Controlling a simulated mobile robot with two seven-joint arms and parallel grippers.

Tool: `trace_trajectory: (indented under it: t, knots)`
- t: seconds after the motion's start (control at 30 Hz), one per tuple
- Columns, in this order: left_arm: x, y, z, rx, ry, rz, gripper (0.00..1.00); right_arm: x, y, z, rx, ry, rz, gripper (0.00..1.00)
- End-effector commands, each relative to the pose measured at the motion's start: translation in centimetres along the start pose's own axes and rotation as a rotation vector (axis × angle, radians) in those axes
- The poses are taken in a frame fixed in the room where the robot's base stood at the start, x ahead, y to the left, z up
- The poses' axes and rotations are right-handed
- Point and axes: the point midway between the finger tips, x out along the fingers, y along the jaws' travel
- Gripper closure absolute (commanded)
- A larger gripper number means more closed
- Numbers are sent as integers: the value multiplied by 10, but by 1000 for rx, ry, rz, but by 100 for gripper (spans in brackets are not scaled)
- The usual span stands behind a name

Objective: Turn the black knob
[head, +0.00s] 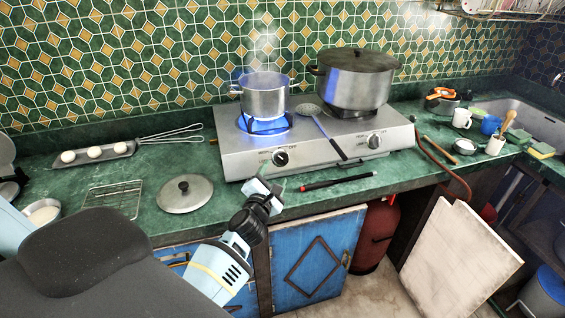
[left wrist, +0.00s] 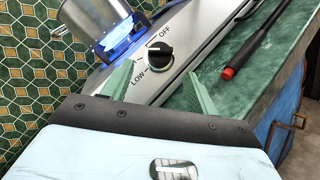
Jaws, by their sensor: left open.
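The black knob (head: 281,157) is on the left of the steel hotplate's front panel (head: 232,162). In the left wrist view the same knob (left wrist: 159,56) shows OFF and LOW markings beside it. My left gripper (head: 272,189) is in front of and a little below the knob. In the left wrist view its two green-tinted fingers (left wrist: 155,84) are open and point toward the knob, which shows beyond and between them. They look apart from it. A second knob (head: 374,142) is on the right of the panel. The right gripper is not in view.
A steaming pot (head: 265,97) stands over a blue flame on the left burner. A large lidded pot (head: 356,82) is on the right burner. A skimmer (head: 324,128) lies on the hotplate. A black-and-red tool (head: 338,182) and a pot lid (head: 185,194) lie on the green counter.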

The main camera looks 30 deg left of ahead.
Motion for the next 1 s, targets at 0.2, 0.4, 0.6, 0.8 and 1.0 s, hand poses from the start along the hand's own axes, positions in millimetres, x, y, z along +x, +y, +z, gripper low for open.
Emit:
trace_trajectory:
  t: [0.2, 0.4, 0.6, 0.8, 1.0]
  knots:
    - [29, -1, -1, 0, 1, 0, 41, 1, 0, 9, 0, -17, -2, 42]
    - [54, -2, -1, 1, 1, -1, 41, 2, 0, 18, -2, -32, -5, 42]
    - [68, -1, 0, 1, 0, -1, 41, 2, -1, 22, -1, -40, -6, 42]
    - [72, 0, 1, 1, -2, 0, 41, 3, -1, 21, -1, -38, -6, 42]
    - [71, 0, 1, 1, -2, 0, 48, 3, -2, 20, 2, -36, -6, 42]
